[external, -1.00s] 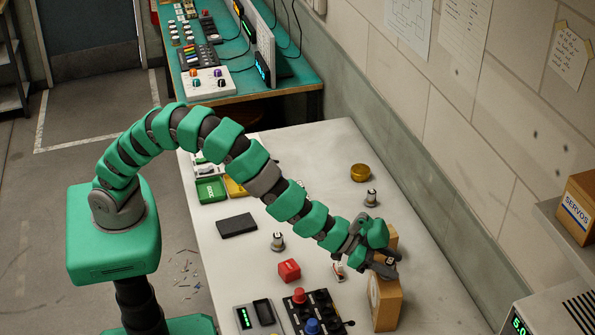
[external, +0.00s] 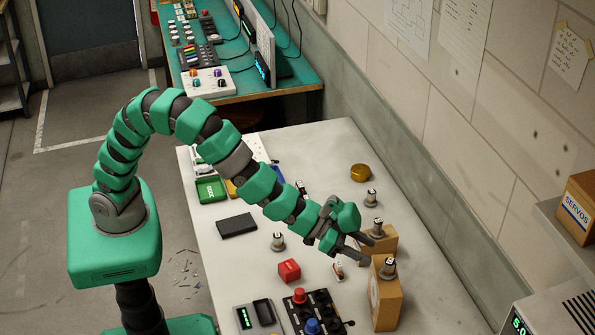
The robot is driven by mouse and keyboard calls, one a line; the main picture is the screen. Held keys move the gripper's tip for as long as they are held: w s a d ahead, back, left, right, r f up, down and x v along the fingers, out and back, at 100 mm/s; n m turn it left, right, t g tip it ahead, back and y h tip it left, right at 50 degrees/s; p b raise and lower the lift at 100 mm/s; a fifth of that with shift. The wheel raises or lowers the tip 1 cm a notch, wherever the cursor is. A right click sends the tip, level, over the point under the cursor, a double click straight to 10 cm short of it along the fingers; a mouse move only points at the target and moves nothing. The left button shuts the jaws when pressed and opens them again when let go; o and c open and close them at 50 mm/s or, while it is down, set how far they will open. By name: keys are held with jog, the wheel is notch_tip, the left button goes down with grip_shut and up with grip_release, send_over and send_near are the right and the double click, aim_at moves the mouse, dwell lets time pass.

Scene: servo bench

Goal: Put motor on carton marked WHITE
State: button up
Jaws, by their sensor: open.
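A grey motor (external: 388,267) stands upright on top of the near brown carton (external: 388,300). Another motor (external: 376,229) stands on the farther brown carton (external: 381,245), partly behind my gripper. The near carton has a pale label on its left face, seen edge-on; I cannot read the word WHITE on either carton. My gripper (external: 364,247) is open and empty, just left of and above the near carton, apart from its motor. Other motors stand on the table, one (external: 371,198) behind the cartons and one (external: 278,241) at left.
A red block (external: 289,270), a small red-and-white item (external: 338,268) and a black tray with coloured knobs (external: 312,312) lie left of the cartons. A brass tin (external: 360,173) stands at the back. The table's right side is clear.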

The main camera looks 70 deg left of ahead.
jog(key=shift+b+v, duration=0.3)
jog(key=shift+v, duration=1.7)
jog(key=w+a+r+n+t+y, duration=0.1)
jog(key=w+a+r, duration=0.1)
jog(key=a+r, duration=0.95)
jog(key=w+a+r+n+t+y, duration=0.1)
jog(key=w+a+r+n, duration=0.1)
jog(key=a+r, duration=0.9)
jog(key=s+a+r+n+y, duration=0.1)
jog(key=s+a+r, duration=0.4)
jog(key=r, duration=0.3)
jog(key=s+a+r+n+t+y, duration=0.1)
jog(key=s+a+r+y, duration=0.1)
jog(key=s+a+r, duration=0.3)
jog(key=s+a+r+n+t+y, duration=0.1)
jog(key=s+a+r, duration=0.4)
jog(key=a+r, duration=0.4)
notch_tip(320, 180, up, 3)
jog(key=shift+s+a+r+y, duration=0.1)
jog(key=shift+s+a+y, duration=0.1)
jog(key=shift+a+y, duration=0.15)
